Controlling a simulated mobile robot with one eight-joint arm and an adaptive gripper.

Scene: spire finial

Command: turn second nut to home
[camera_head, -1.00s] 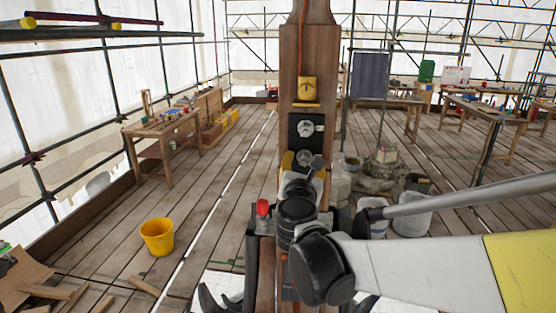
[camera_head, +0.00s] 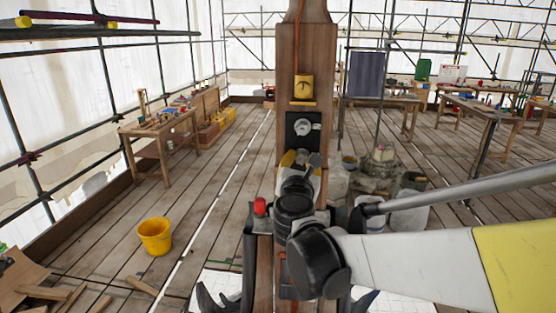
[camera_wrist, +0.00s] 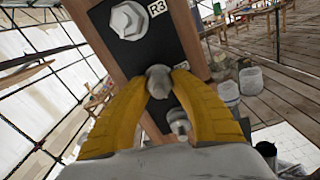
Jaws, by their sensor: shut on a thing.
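A dark plate (camera_head: 300,140) is set in the wooden post; the wrist view shows it tilted, with an "R3" label. A large pale hex nut (camera_wrist: 128,20) is at its upper part and also shows in the head view (camera_head: 303,127). A second, smaller-looking nut (camera_wrist: 158,82) sits lower on the plate, between my yellow fingertips. My gripper (camera_wrist: 160,80) is shut on this second nut. A further pale fitting (camera_wrist: 178,122) shows lower, between the fingers. In the head view my gripper (camera_head: 302,159) covers the second nut. Its turn angle is not readable.
A yellow box (camera_head: 303,87) sits on the post above the plate. A yellow bucket (camera_head: 155,236) stands on the plank floor at left. Pale buckets (camera_head: 410,212) and rubble stand right of the post. Workbenches line both sides; the left floor is mostly open.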

